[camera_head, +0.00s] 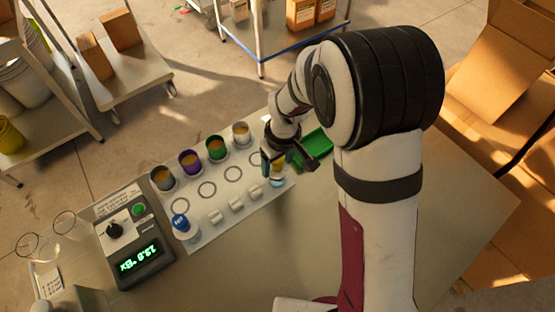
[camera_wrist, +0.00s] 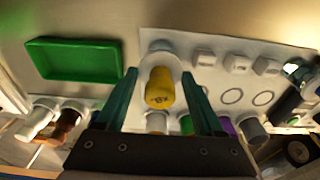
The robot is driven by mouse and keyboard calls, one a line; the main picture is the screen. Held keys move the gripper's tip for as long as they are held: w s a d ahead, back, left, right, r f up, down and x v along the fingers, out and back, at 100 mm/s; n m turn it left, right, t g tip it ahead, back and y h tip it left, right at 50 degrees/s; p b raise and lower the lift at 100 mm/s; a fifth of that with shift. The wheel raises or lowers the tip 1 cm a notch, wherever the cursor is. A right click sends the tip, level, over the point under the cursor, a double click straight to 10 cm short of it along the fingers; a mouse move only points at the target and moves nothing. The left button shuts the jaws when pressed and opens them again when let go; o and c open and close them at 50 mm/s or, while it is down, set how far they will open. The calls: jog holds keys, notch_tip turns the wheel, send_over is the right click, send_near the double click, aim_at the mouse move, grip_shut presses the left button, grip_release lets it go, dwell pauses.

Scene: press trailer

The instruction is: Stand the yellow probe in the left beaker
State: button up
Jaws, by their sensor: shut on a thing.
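The yellow probe (camera_wrist: 160,88) is between the two fingers of my gripper (camera_wrist: 162,108) in the wrist view, its printed yellow end towards the camera. My gripper (camera_head: 277,168) is shut on it over the right end of the white mat in the head view. A pale part shows below the yellow; I cannot tell whether the probe touches the mat or is raised. Two clear glass beakers stand at the table's left side in the head view: the left beaker (camera_head: 27,246) and another (camera_head: 65,222) to its right. Both look empty.
The mat (camera_head: 215,208) carries several cups, ringed spots, small white blocks and a blue-capped item (camera_head: 180,222). A scale with a green display (camera_head: 138,258) stands between mat and beakers. A green tray (camera_head: 318,142) lies right of the mat. The front table is clear.

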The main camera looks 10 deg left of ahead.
jog(key=o, duration=1.3)
jog(key=shift+f, duration=0.1)
jog(key=shift+s+d+r, duration=0.15)
jog(key=shift+r, duration=1.7)
jog(key=shift+s+d+r, duration=0.15)
jog(key=shift+s+r, duration=0.05)
jog(key=shift+r, duration=1.6)
jog(key=shift+s+d+r, duration=0.15)
jog(key=shift+r, duration=1.7)
notch_tip(320, 180, up, 9)
